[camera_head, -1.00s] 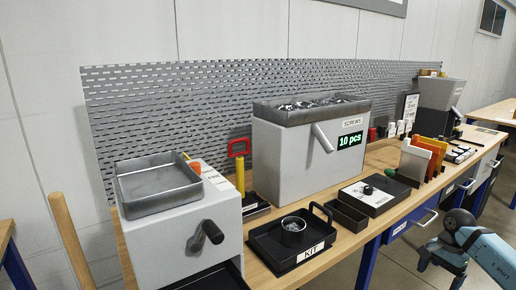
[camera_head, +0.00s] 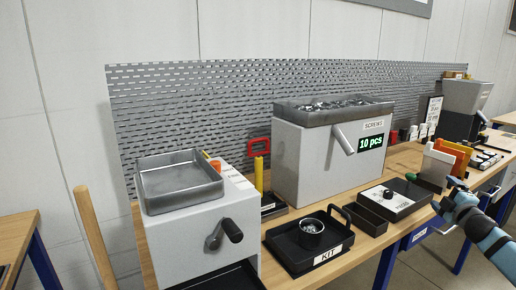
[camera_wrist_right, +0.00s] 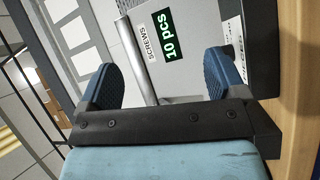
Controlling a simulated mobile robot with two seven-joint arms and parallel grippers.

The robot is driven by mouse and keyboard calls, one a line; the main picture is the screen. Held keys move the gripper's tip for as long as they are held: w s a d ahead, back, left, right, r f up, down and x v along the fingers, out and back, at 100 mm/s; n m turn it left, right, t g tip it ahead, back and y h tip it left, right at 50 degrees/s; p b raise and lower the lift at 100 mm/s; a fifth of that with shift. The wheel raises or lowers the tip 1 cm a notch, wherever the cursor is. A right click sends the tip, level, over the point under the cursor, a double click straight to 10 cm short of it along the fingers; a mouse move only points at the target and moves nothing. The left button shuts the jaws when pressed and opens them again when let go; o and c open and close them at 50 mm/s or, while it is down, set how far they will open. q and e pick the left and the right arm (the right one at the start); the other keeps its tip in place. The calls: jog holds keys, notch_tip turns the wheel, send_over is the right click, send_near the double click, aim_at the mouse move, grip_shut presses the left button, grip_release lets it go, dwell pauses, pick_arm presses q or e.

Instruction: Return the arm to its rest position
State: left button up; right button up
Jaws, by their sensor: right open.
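My right gripper (camera_head: 452,191) is at the right of the head view, at the end of a light blue arm, by the front edge of the workbench (camera_head: 345,262). In the right wrist view my right gripper (camera_wrist_right: 165,80) shows two blue fingers spread wide with nothing between them. Beyond them stands the grey screw dispenser (camera_wrist_right: 190,60) with its "10 pcs" display. My left gripper does not show in either view.
The grey screw dispenser (camera_head: 300,165) stands mid-bench. The black KIT tray (camera_head: 283,245) holds a metal cup (camera_head: 311,234) with small parts. A grey box with a crank (camera_head: 190,235) is at left. White and orange upright plates (camera_head: 436,166) stand close to my right gripper.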

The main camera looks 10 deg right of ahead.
jog(key=s+a+f+m+g+y, duration=0.1)
jog(key=s+a+f+m+g, duration=0.25)
jog(key=a+f, duration=0.5)
jog(key=s+a+f+m+g, duration=0.25)
jog(key=a+f+m, duration=0.2)
jog(key=f, duration=0.75)
jog(key=s+a+f+y, duration=0.2)
jog(key=s+a+f, duration=0.25)
jog(key=a, duration=0.35)
jog(key=s+a+f+y, duration=0.1)
jog(key=s+a+f, duration=0.2)
jog(key=s+a, duration=0.4)
jog(key=s+a+f+y, duration=0.2)
jog(key=s+a+f, duration=0.25)
jog(key=a, duration=0.45)
jog(key=s+a+r+m+g+y, duration=0.1)
jog(key=s+a+m+y, duration=0.1)
jog(key=s+a, duration=0.95)
pick_arm(q)
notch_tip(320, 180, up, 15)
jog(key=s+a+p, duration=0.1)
jog(key=p, duration=1.9)
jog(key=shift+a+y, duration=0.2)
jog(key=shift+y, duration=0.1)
pick_arm(e)
notch_tip(320, 180, up, 16)
jog(key=s, duration=0.1)
jog(key=shift+a+r+h, duration=0.15)
jog(key=shift+a+h, duration=0.15)
jog(key=shift+a, duration=0.05)
